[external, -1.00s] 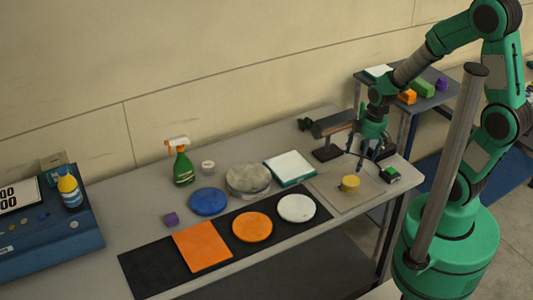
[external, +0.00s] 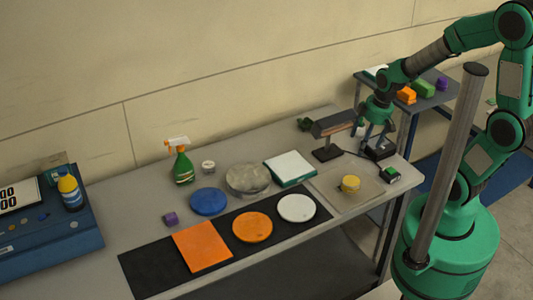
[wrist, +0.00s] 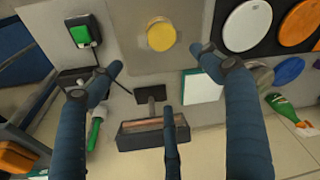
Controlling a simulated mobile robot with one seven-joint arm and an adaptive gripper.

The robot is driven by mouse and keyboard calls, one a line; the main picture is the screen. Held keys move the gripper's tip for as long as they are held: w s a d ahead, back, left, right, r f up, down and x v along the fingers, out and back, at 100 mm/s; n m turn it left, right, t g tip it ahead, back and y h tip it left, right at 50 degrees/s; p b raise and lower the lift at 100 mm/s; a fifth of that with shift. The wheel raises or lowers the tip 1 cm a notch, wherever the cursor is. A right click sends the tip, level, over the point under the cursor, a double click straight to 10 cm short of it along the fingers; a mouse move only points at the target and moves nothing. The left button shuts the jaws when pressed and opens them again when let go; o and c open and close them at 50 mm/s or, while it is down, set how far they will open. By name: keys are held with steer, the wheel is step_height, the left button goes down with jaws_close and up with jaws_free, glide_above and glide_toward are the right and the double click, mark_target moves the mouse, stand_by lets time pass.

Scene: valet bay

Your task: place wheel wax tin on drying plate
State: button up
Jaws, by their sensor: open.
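A round yellow tin (external: 350,184), which looks like the wheel wax tin, rests flat on a thin grey-beige square plate (external: 345,200) near the right end of the table. I take this square to be the drying plate, but no label shows. In the wrist view the tin (wrist: 161,35) lies beyond my fingertips, near the middle of the plate (wrist: 126,16). My gripper (external: 376,138) is open and empty, raised above and behind the tin. Its spread fingers (wrist: 157,60) touch nothing I can see.
A brown-topped stand (external: 328,152) and a black box with a green-topped device (external: 391,175) are close to my gripper. A white-topped green tray (external: 290,168), several coloured discs, an orange square (external: 202,246) and a spray bottle (external: 183,167) lie leftward. A dark side shelf stands behind.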

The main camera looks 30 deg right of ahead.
steer(key=s+d+r+m+t, duration=0.1)
steer(key=s+d+r+m, duration=0.2)
steer(key=r, duration=0.8)
steer(key=s+d+r+m+t+h, duration=0.1)
steer(key=s+r, duration=0.5)
steer(key=r, duration=0.6)
steer(key=d+m+t, duration=0.1)
steer(key=d+m, duration=0.1)
steer(key=m, duration=0.1)
steer(key=shift+s+d+t, duration=0.25)
steer(key=shift+s+t, duration=0.05)
steer(key=shift+s, duration=0.1)
steer(key=shift+f, duration=0.1)
step_height(320, 180, down, 5)
steer(key=b, duration=0.5)
